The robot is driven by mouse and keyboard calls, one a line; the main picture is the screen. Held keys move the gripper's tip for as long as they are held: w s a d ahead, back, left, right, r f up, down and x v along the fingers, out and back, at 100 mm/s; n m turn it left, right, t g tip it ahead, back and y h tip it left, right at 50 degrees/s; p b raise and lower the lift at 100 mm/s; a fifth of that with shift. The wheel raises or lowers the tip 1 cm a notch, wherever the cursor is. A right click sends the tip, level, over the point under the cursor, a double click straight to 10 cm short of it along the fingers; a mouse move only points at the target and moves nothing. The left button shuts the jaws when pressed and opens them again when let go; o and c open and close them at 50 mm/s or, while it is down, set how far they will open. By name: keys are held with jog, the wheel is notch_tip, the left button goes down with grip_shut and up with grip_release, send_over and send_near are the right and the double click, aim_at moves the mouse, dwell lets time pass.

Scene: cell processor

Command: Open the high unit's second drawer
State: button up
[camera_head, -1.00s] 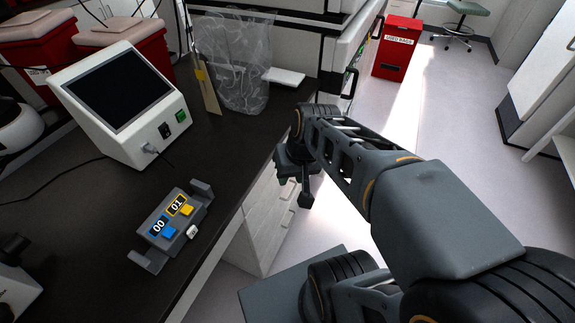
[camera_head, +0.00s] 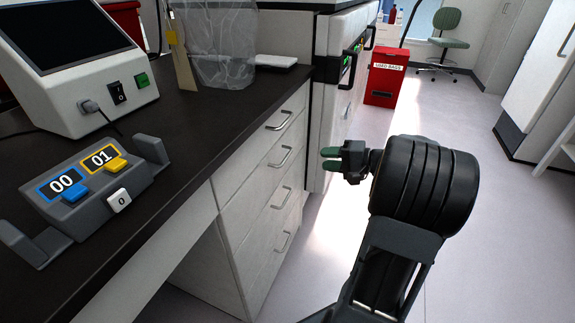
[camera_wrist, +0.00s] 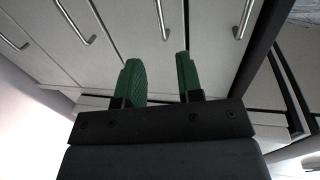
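A white drawer unit (camera_head: 237,215) stands under the dark counter, with several stacked drawers and metal bar handles. The second drawer from the top (camera_head: 252,183) is shut, with its handle (camera_head: 281,158) facing the aisle. My gripper (camera_head: 329,159) is in the aisle right of the unit, pointing left at about that handle's height. In the wrist view my gripper (camera_wrist: 160,76) shows two green fingers, parted and empty. Beyond them is a row of handles seen turned sideways; the one that seems to be the second drawer's handle (camera_wrist: 163,18) is apart from the fingers.
The dark counter (camera_head: 190,130) overhangs the drawers and carries a grey device with blue and yellow buttons (camera_head: 88,185), a white screen unit (camera_head: 90,75) and a clear bag (camera_head: 217,45). A red bin (camera_head: 385,78) stands farther back.

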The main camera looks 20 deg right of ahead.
aim_at(287, 157)
jog(key=b+x, duration=0.3)
jog(key=x, duration=1)
jog(key=shift+c, duration=0.3)
grip_shut()
jog(key=shift+d, duration=0.1)
